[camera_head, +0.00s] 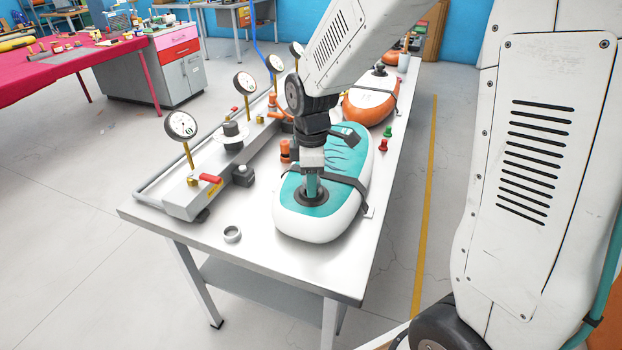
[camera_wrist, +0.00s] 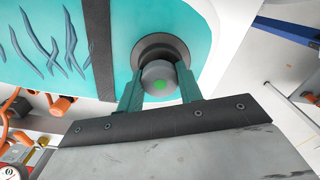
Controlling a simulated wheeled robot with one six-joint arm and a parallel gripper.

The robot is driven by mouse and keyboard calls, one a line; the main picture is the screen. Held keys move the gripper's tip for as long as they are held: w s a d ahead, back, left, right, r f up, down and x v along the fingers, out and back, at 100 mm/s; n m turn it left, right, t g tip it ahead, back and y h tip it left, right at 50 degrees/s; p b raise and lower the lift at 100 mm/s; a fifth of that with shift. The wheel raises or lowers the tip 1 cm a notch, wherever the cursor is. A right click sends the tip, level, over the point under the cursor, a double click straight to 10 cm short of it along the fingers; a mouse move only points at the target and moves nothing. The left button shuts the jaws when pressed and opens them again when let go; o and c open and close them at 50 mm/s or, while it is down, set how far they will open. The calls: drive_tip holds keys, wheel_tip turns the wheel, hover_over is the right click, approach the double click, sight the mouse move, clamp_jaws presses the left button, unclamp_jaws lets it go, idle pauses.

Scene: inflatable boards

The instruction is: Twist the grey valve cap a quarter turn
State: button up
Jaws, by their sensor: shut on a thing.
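A black strap (camera_head: 345,178) crosses the board just beyond the valve.
The board lies on a long white table (camera_head: 150,210). A manifold with several gauges (camera_head: 181,125) and a red-handled valve (camera_head: 211,179) runs along the left. A loose grey ring (camera_head: 232,234) lies near the front. An orange board (camera_head: 370,100) lies farther back. Red and green plugs (camera_head: 385,144) stand at the right edge.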

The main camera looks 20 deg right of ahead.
drive_tip(key=shift+m, duration=0.8)
drive_tip(key=o, duration=1)
wheel_tip(320, 180, up, 8)
drive_tip(key=shift+f, duration=0.1)
drive_tip(key=shift+s+m, duration=0.1)
drive_tip(key=shift+m, duration=0.2)
drive_tip(key=s+d+r+m, duration=0.1)
drive_tip(key=s+r+m, duration=0.1)
drive_tip(key=s, duration=0.6)
drive_tip(key=s+d+r+m+t, duration=0.1)
drive_tip(key=s+r+m, duration=0.1)
drive_tip(key=s+m, duration=0.3)
drive_tip(key=s+d+r+m, duration=0.1)
drive_tip(key=s+m, duration=0.3)
drive_tip(key=s, duration=0.7)
drive_tip(key=shift+r, duration=0.7)
